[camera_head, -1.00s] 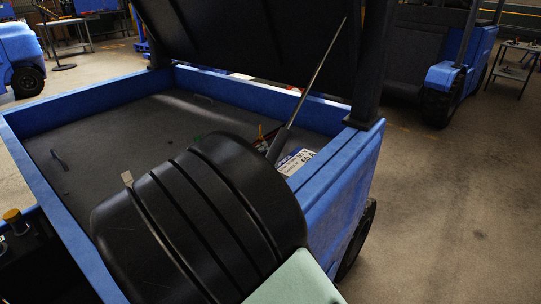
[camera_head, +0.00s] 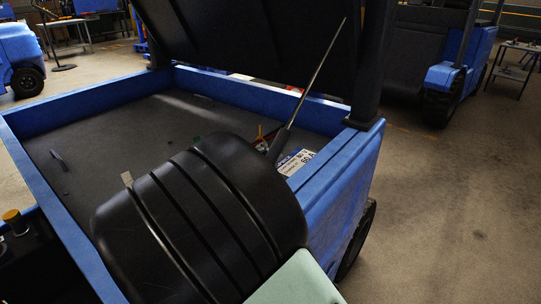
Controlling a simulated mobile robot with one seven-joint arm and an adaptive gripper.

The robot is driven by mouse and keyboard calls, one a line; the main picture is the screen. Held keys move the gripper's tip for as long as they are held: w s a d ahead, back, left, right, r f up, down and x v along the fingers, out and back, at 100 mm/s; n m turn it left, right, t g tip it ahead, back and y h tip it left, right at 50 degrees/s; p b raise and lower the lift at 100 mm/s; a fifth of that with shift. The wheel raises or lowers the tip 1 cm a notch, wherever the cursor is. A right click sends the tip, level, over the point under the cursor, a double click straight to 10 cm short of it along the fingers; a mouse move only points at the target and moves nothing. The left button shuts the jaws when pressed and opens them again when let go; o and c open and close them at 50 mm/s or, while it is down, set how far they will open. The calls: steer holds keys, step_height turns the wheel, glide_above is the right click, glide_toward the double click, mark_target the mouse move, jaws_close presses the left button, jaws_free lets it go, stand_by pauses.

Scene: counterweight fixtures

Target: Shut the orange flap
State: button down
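I see no clear orange flap. A small orange piece (camera_head: 260,132) stands at the far right inside the blue open-topped bay (camera_head: 85,243), partly hidden behind a large black ribbed shape. It is too small to tell whether it is a flap, or open or shut. A large black lid (camera_head: 235,45) is raised over the bay, with a thin strut (camera_head: 318,75) reaching up in front of it. My gripper is not in view.
The black ribbed shape (camera_head: 200,215) fills the near part of the bay and blocks the view. A white label (camera_head: 296,162) sits by the right wall. Another blue vehicle (camera_head: 447,75) and a small table (camera_head: 515,62) stand behind. The floor at right is clear.

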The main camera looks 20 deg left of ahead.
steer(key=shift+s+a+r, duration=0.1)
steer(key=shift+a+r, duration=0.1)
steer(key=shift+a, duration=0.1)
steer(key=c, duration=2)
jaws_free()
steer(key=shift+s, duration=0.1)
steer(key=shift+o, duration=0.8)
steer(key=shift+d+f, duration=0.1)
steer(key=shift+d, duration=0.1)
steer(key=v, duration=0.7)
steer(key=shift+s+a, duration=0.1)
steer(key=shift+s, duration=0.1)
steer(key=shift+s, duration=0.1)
